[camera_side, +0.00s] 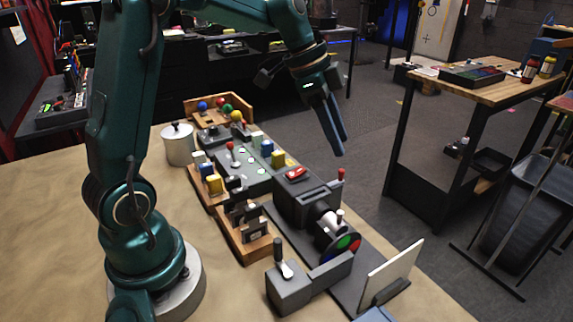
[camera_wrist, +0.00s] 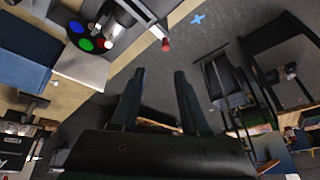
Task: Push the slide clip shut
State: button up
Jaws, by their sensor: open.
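My gripper (camera_side: 337,140) hangs in the air beyond the right edge of the sandy table in the side view, above the floor. It is empty. In the wrist view my gripper (camera_wrist: 160,72) has its two dark fingers apart, with grey floor between them. I cannot tell for sure which part is the slide clip. A wooden base with dark upright pieces (camera_side: 246,220), possibly the clip, stands mid-table in the side view, well apart from my gripper. I do not make it out in the wrist view.
A dark box with a red rocker (camera_side: 295,174) and a coloured disc (camera_side: 343,246) stand near the table edge. The disc also shows in the wrist view (camera_wrist: 84,45). A lever box (camera_side: 289,292) and a white panel (camera_side: 392,272) are in front. Coloured buttons (camera_side: 266,148) crowd behind.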

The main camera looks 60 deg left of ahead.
aim_at(341, 170)
jog(key=f, duration=0.1)
jog(key=a+f, duration=0.1)
jog(key=f, duration=0.1)
jog(key=shift+w+a+n+g, duration=0.15)
jog(key=shift+w+n+g, duration=0.05)
jog(key=shift+n+g, duration=0.1)
jog(key=shift+x, duration=2.2)
grip_shut()
